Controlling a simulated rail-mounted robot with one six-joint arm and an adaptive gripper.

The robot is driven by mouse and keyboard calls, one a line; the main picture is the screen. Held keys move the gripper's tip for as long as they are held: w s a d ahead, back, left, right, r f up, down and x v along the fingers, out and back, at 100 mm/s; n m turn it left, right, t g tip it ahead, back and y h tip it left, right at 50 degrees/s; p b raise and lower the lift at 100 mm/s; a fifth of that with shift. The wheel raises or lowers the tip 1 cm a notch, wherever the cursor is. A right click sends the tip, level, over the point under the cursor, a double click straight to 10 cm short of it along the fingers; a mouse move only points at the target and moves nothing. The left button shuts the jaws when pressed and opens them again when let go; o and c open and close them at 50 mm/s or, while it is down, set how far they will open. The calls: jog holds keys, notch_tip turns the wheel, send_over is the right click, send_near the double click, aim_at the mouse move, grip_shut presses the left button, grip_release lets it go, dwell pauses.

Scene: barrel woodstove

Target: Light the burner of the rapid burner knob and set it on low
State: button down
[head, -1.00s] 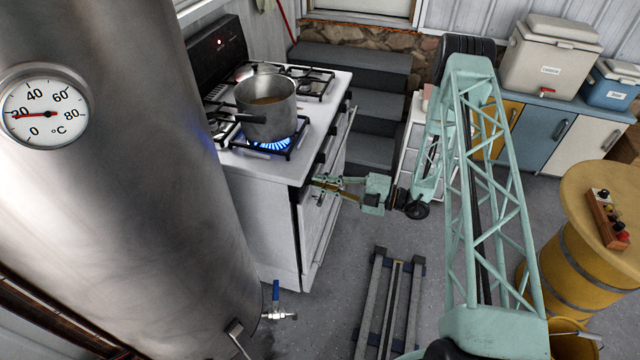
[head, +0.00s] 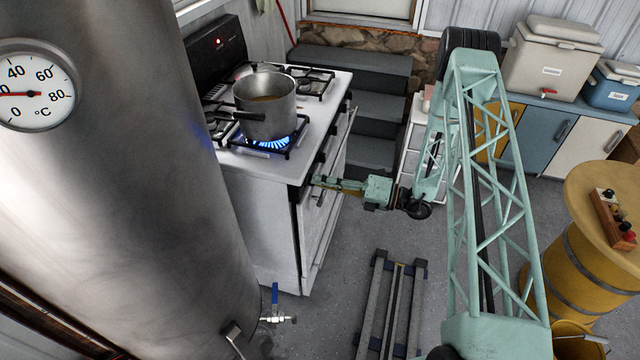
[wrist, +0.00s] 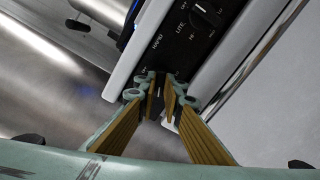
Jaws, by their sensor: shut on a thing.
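The white stove (head: 262,220) stands left of centre in the head view. A blue flame (head: 268,144) burns at its front burner, under a steel pot (head: 265,105). My gripper (head: 316,181) is at the stove's front control panel. In the wrist view my gripper (wrist: 162,82) has its fingertips close together around a dark knob (wrist: 157,92), mostly hidden between them, just below the "RAPID" label. Its exact setting cannot be read. Another black knob (wrist: 207,14) with "LITE" and "HI" markings sits further along the black panel (wrist: 178,45), clear of the fingers.
A large steel tank (head: 110,200) with a dial gauge (head: 35,90) stands close on the left. A pot handle (head: 236,115) points left over the stove. Dark steps (head: 350,65) rise behind. A yellow barrel table (head: 590,240) stands at the right.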

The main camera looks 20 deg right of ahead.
jog(key=n+b, duration=0.2)
jog(key=n, duration=0.4)
jog(key=n+b, duration=0.3)
jog(key=n, duration=0.2)
jog(key=n+b, duration=0.3)
jog(key=n, duration=0.3)
jog(key=shift+n+b, duration=0.3)
jog(key=n+b, duration=0.3)
jog(key=n, duration=0.1)
jog(key=shift+s, duration=0.1)
jog(key=shift+n+b, duration=0.45)
jog(key=shift+n, duration=0.15)
jog(key=c, duration=2.7)
grip_release()
jog(key=shift+c, duration=0.2)
